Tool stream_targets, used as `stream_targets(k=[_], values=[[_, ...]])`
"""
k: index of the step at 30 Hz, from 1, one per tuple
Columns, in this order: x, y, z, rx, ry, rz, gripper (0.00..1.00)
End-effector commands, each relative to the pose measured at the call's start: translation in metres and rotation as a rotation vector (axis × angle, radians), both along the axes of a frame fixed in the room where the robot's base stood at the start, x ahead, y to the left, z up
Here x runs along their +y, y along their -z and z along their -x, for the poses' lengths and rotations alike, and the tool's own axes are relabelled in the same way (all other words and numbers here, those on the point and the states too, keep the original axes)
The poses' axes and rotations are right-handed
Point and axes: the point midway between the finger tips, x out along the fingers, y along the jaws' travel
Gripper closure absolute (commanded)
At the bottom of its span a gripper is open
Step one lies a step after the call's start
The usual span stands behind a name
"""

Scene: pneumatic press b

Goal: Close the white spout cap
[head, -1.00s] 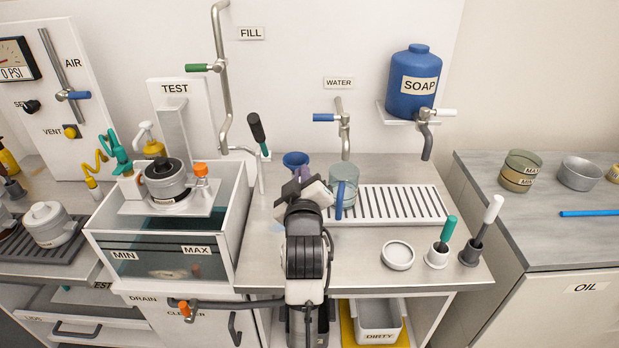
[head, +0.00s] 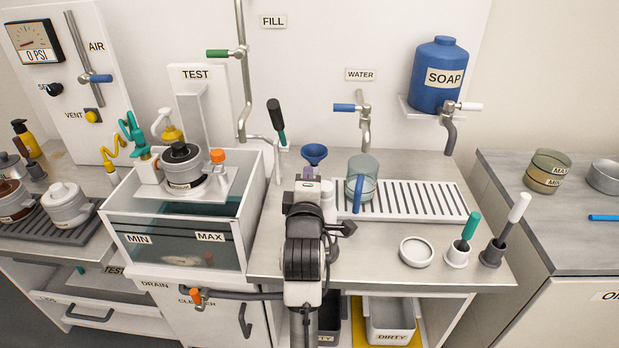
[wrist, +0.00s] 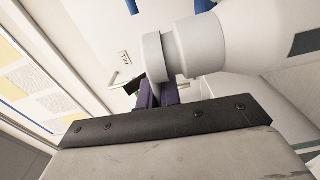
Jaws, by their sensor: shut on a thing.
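My gripper (wrist: 155,95) has purple fingers, which press together beside a white ring-shaped cap (wrist: 153,58). The cap sits at the end of a white, bottle-like cylinder (wrist: 245,40) with a dark patch on its side. The fingers are shut; their tips are partly hidden behind the cap, so the exact contact is unclear. In the head view, my gripper (head: 308,178) is over the middle counter, left of the glass mug. A small white body (head: 328,192) shows right beside it, mostly hidden by my arm.
A glass mug with a blue handle (head: 361,180) stands on the slatted drain rack (head: 430,200). A blue funnel (head: 314,152) is behind my gripper. The water tank (head: 125,240) is to the left. A white round dish (head: 416,252) and two brush holders stand on the right.

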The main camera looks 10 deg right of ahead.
Motion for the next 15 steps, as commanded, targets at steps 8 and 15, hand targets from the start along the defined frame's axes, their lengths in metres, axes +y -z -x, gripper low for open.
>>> stream_targets(k=[8, 15], values=[[0.0006, 0.0038, -0.0002, 0.016, 0.0, 0.065, 1.0], [0.0006, 0.0038, -0.0002, 0.016, 0.0, 0.063, 0.79]])
